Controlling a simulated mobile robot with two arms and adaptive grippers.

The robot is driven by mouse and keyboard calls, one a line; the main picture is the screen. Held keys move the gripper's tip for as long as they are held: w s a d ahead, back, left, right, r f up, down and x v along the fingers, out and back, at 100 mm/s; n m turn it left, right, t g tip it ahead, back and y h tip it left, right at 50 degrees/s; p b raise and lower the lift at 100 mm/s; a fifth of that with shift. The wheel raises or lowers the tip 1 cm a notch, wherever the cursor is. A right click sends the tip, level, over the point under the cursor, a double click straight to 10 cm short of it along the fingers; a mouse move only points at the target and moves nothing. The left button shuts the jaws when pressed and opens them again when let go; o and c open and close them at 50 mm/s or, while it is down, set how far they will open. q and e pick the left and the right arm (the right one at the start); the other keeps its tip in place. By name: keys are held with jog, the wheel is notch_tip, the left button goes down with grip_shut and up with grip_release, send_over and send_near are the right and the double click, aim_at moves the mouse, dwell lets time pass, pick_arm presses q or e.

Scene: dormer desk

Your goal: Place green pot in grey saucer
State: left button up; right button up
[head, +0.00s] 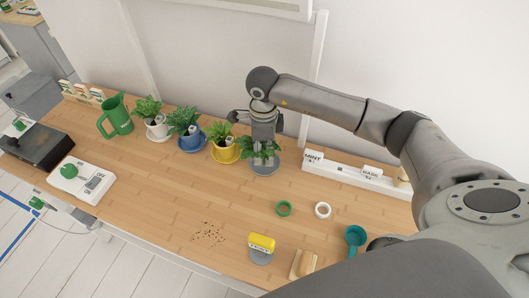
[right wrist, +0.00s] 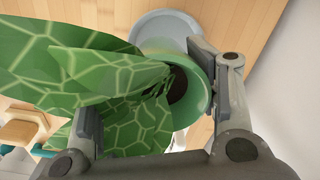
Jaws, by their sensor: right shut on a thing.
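The green pot (right wrist: 206,72) with its leafy plant (right wrist: 80,85) is between the fingers of my right gripper (right wrist: 148,95), which is shut on it. In the head view my right gripper (head: 264,140) points down over the plant (head: 262,152), whose leaves hide the pot. The grey saucer (head: 265,170) lies on the desk directly below the plant. In the right wrist view the saucer (right wrist: 160,22) shows beyond the pot, partly covered by it. I cannot tell whether the pot touches the saucer. My left gripper is not in view.
Plants in a yellow pot (head: 226,154), a blue pot (head: 190,141) and a white pot (head: 159,130) stand left of the gripper. A green watering can (head: 116,118) is farther left. A white label rack (head: 345,176) is at right.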

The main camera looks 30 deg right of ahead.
aim_at(264, 156)
jog(key=shift+w+d+f, duration=0.25)
jog(key=shift+d+f, duration=0.1)
jog(key=shift+f, duration=0.1)
notch_tip(264, 156, down, 2)
jog(key=shift+f+p, duration=0.15)
jog(key=shift+p, duration=0.55)
jog(key=shift+f, duration=0.3)
jog(key=shift+f, duration=0.15)
jog(key=shift+f+b, duration=0.15)
jog(key=shift+b, duration=0.15)
jog(key=o, duration=1.2)
